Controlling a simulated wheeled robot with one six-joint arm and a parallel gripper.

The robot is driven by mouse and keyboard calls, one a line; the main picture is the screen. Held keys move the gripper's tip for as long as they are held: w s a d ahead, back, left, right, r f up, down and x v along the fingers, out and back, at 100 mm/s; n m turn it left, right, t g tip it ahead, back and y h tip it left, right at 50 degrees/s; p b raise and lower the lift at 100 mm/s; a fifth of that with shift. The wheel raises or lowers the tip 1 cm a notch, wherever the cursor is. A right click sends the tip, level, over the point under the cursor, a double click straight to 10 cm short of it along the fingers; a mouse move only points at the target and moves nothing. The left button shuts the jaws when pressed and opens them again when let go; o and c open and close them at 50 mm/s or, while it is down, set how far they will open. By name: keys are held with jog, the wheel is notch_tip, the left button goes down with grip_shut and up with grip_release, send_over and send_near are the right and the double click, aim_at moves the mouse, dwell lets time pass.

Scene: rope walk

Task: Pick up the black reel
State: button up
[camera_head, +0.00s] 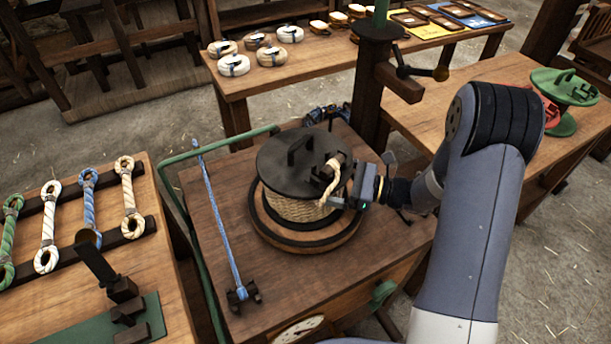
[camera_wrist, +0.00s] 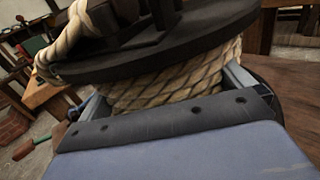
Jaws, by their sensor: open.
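The black reel (camera_head: 275,165) is upright on a round wooden base (camera_head: 285,240) on the middle table. It has a dark top flange with an upright handle, and pale rope wound below. A rope end hangs over its right side. My gripper (camera_head: 345,198) is at the reel's right side, level with the rope winding below the flange. In the wrist view the dark flange (camera_wrist: 190,48) and the rope show close up. My gripper's open fingers (camera_wrist: 168,92) lie either side of the rope winding; whether they touch it I cannot tell. The reel's far side is hidden.
Rope samples (camera_head: 88,205) lie on the left table. The back table (camera_head: 300,65) holds rope coils. Green and red reels (camera_head: 565,88) stand at right.

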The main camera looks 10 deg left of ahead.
aim_at(312, 173)
jog(key=a, duration=0.4)
jog(key=shift+w+a+f, duration=0.1)
jog(key=shift+w+a, duration=0.15)
jog(key=shift+w, duration=0.05)
jog(key=c, duration=1.6)
jog(key=shift+c, duration=0.7)
jog(key=shift+r, duration=0.25)
